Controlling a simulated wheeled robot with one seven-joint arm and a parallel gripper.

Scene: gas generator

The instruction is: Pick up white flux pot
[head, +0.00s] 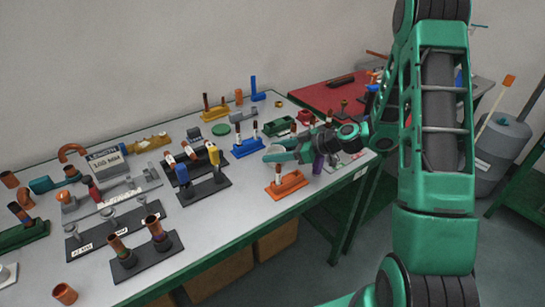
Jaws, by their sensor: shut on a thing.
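My gripper (277,154) reaches in from the right, low over the grey table near its right front part. Its green fingers are closed around a small pale, round thing (276,149), which looks like the white flux pot. The fingers cover much of it, and I cannot tell whether it touches the table. An orange holder (287,188) with upright pieces stands just in front of the fingers.
A blue holder (246,149) stands left of the gripper and a green disc (221,129) lies farther back. Black racks (205,191) and several tool stands fill the table's left part. A red table (325,94) is behind; a grey barrel (502,155) stands at right.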

